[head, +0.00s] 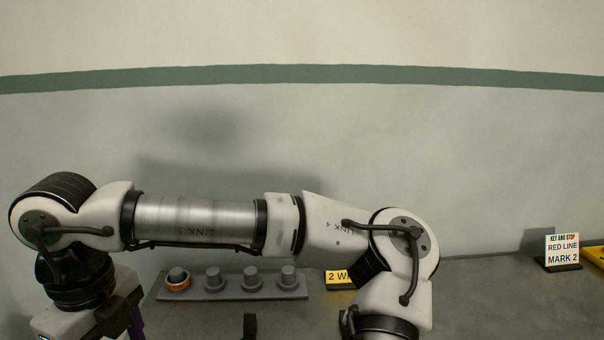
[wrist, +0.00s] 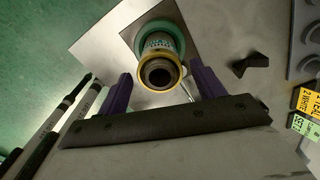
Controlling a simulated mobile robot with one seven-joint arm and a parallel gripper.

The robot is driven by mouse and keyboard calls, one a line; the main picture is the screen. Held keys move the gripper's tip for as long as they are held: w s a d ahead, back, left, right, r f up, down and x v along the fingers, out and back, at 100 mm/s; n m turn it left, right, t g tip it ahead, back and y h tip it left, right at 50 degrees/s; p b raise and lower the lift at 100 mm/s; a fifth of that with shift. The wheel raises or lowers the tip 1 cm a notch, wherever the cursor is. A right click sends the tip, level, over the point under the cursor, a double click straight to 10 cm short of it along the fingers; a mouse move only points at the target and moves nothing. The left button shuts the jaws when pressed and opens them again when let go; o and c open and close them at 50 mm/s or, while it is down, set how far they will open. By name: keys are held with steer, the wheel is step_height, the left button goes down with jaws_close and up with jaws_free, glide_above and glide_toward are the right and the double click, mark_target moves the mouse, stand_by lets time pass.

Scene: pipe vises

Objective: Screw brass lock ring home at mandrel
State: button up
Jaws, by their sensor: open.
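In the wrist view, a grey cylinder (wrist: 158,42) with a dark hollow end points toward the camera; it looks like the mandrel. A yellow, brass-like ring (wrist: 178,62) circles its near end, and a wider green collar (wrist: 177,24) circles it farther back. I cannot tell how far the yellow ring is seated. My gripper (wrist: 160,72) is open, its purple fingers on either side of the ringed end, with gaps visible. In the head view, my arm hides this area; an orange-metal ring (head: 178,287) sits around the leftmost peg of a grey rack.
The grey rack (head: 232,293) has several pegs. A partly hidden yellow sign (head: 338,281) stands beside it. A white sign (head: 563,249) reads "KEY AND STOP RED LINE MARK 2". A dark bow-tie-shaped piece (wrist: 250,65) lies right of the cylinder.

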steer(key=shift+c, duration=0.5)
steer(key=c, duration=0.9)
steer(key=shift+f+m+b, duration=0.15)
steer(key=shift+m+b, duration=0.3)
steer(key=shift+m, duration=0.45)
steer(key=m+b, duration=0.1)
steer(key=m, duration=0.3)
steer(key=shift+m+b, duration=0.4)
steer(key=m, duration=0.7)
steer(key=shift+m, duration=0.4)
